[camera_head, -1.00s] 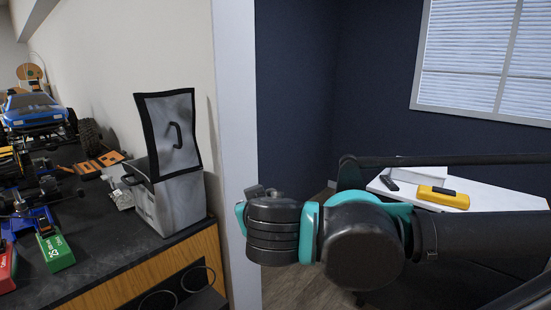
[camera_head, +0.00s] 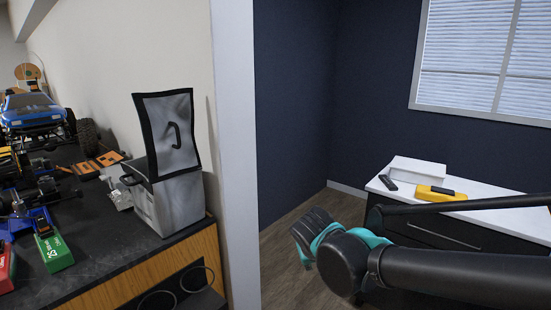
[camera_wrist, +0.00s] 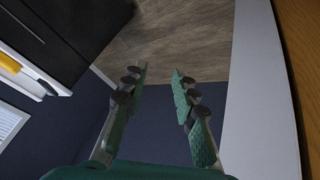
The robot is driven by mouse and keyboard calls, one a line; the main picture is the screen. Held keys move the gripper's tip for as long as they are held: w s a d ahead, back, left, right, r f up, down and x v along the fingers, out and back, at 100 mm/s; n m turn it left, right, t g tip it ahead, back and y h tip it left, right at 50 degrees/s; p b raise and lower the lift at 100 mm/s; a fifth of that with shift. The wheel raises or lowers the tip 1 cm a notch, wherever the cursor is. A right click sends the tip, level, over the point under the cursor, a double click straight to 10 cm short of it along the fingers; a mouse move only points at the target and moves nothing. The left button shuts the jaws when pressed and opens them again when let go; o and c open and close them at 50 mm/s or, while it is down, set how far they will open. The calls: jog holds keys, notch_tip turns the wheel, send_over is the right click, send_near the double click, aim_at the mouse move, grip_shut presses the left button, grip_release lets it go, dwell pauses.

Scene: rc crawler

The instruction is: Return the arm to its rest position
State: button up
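My arm (camera_head: 440,278) reaches in from the lower right in the head view. Its wrist joint is over the wood floor, right of the wall's end and in front of the white-topped cabinet. My gripper's fingers are not clear in the head view. In the wrist view my gripper (camera_wrist: 159,78) shows two green-padded fingers spread apart. Nothing is between them but floor and dark wall behind.
The dark bench (camera_head: 105,258) at left holds a lidded metal box (camera_head: 176,200), a blue crawler (camera_head: 32,112) and green and red packs. A wall end (camera_head: 236,150) stands beside my arm. A white-topped cabinet (camera_head: 520,215) bears a yellow case (camera_head: 440,194).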

jog(key=s+d+f+m+g+y, duration=0.2)
jog(key=d+f, duration=0.5)
jog(key=f, duration=0.1)
jog(key=shift+s+d+f, duration=0.25)
jog(key=shift+s+f, duration=0.05)
jog(key=shift+f, duration=0.05)
